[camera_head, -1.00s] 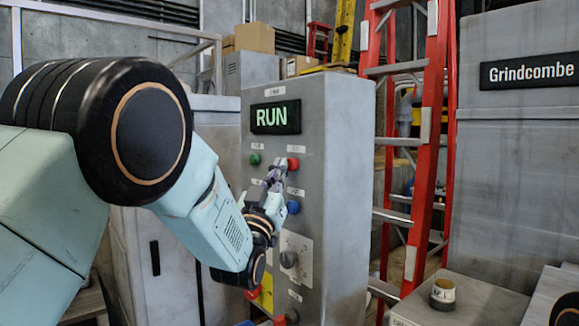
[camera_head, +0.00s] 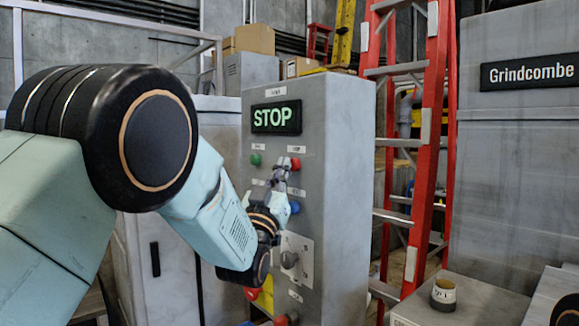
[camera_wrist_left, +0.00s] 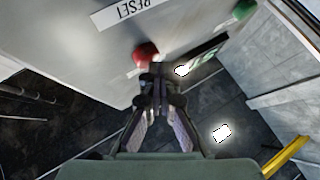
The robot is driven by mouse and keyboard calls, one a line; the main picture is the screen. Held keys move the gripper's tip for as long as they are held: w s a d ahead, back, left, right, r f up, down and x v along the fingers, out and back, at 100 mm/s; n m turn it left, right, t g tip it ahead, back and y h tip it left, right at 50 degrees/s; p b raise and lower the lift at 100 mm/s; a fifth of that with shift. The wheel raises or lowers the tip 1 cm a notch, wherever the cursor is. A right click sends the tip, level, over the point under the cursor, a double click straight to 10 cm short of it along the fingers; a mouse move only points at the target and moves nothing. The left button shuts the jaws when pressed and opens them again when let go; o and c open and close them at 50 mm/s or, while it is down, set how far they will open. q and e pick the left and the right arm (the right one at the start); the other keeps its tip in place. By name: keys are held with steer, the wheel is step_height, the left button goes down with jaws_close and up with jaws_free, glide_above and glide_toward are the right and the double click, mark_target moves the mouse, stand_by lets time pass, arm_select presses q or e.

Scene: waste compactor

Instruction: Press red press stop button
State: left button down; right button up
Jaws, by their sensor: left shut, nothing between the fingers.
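The red button (camera_head: 295,163) sits on the front of the grey control cabinet (camera_head: 345,180), right of a green button (camera_head: 255,159). The display (camera_head: 276,117) above them reads STOP in green letters. My left gripper (camera_head: 282,164) is shut and empty, with its tips at the red button. In the left wrist view the red button (camera_wrist_left: 145,53) is at the tips of my shut left gripper (camera_wrist_left: 158,70). The tips seem to touch or nearly touch it; I cannot tell which. My right gripper is not in view.
A blue button (camera_head: 294,207) and a rotary knob (camera_head: 289,259) are lower on the cabinet. A red emergency stop (camera_head: 251,293) on yellow is partly hidden by my arm. A red ladder (camera_head: 428,130) stands right of the cabinet. A cup (camera_head: 443,294) sits on a grey ledge.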

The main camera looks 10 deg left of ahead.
arm_select(q)
steer(key=shift+d, duration=0.1)
stand_by(0.5)
steer(key=shift+s+a+b, duration=0.4)
steer(key=shift+s+a, duration=0.2)
steer(key=shift+s, duration=0.05)
steer(key=shift+s, duration=0.1)
steer(key=s+a, duration=0.1)
steer(key=s, duration=0.1)
steer(key=s+a+b, duration=0.1)
steer(key=a, duration=0.1)
steer(key=shift+s, duration=0.35)
stand_by(0.4)
